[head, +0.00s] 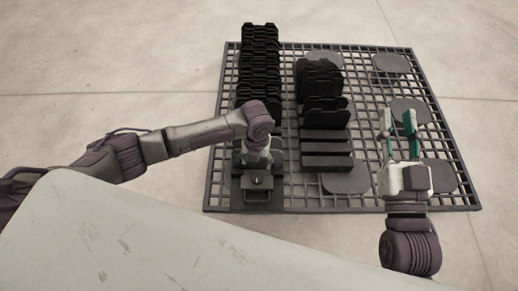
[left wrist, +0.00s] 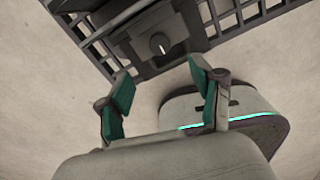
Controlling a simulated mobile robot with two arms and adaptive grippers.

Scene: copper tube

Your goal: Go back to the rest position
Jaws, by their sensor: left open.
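No copper tube can be made out in either view. My left gripper (head: 257,158) hangs over the near left part of the grid table, above a dark fixture (head: 258,192) with a round knob; its fingers are mostly hidden in the head view. In the left wrist view the two green-padded fingers of the left gripper (left wrist: 158,82) are apart with nothing between them. The same fixture (left wrist: 160,45) shows beyond them. My right gripper (head: 397,122) is over the right side of the table, fingers pointing away, open and empty.
The dark grid table (head: 376,203) stands on a pale floor. A tall row of black racks (head: 258,75) runs along its left side, beside a shorter row of dark blocks (head: 325,145). Grey round pads (head: 392,63) lie on the right. The floor around is clear.

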